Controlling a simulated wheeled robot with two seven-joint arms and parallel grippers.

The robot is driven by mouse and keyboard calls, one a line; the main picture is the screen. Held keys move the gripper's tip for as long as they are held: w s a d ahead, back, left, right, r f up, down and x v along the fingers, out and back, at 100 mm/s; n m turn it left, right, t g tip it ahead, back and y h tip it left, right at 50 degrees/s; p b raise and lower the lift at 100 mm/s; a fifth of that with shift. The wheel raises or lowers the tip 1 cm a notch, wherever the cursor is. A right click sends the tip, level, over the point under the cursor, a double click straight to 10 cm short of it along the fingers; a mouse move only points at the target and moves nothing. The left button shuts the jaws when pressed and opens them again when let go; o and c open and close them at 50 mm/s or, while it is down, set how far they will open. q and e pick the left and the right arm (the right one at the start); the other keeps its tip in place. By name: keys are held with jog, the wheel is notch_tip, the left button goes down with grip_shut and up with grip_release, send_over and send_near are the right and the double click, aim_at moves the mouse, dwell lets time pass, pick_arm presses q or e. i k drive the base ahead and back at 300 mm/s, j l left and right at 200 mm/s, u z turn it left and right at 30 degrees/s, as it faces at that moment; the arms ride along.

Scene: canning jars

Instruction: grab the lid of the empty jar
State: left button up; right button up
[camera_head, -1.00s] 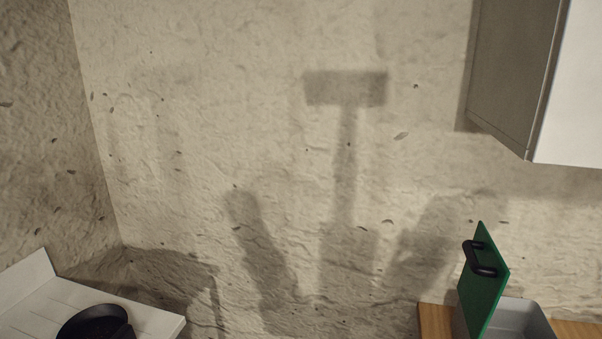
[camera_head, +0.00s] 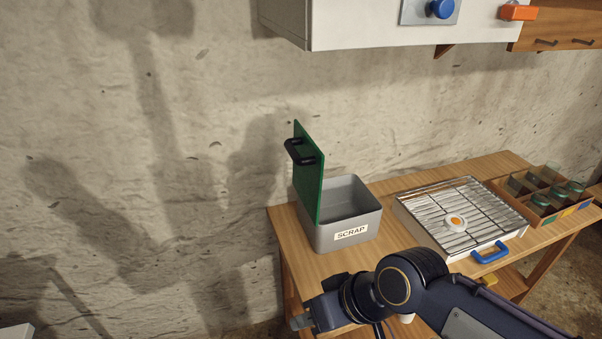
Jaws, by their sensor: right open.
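Several glass jars (camera_head: 565,190) with greenish tops stand in a wooden divided crate (camera_head: 534,217) at the right end of the table. They are small and far off, so I cannot tell which one is empty. A small round white piece with an orange centre (camera_head: 455,223) lies on the wire rack; I cannot tell if it is a lid. My right gripper (camera_head: 300,322) is open, low in front of the table's left end, well away from the jars and rack. I see nothing between its fingers. My left gripper is out of view.
A grey bin marked SCRAP (camera_head: 338,232) with its green lid (camera_head: 309,175) raised stands on the wooden table (camera_head: 393,250). Right of it is a wire rack tray (camera_head: 421,228) with a blue handle (camera_head: 490,253). A white cabinet (camera_head: 390,28) hangs above.

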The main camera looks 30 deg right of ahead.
aim_at(454, 222)
jog(key=z, duration=2.3)
jog(key=i+l+u, duration=0.1)
jog(key=u, duration=1.25)
jog(key=l+u, duration=0.9)
jog(key=l, duration=0.15)
jog(key=k+l+u, duration=0.1)
jog(key=l+u, duration=0.35)
jog(key=k+l, duration=0.15)
jog(key=l, duration=0.25)
jog(key=k+l+u, duration=0.1)
jog(key=l, duration=0.3)
jog(key=k+l, duration=0.15)
jog(key=l, duration=0.25)
jog(key=k+l, duration=0.15)
jog(key=l, duration=0.25)
jog(key=l+u, duration=0.05)
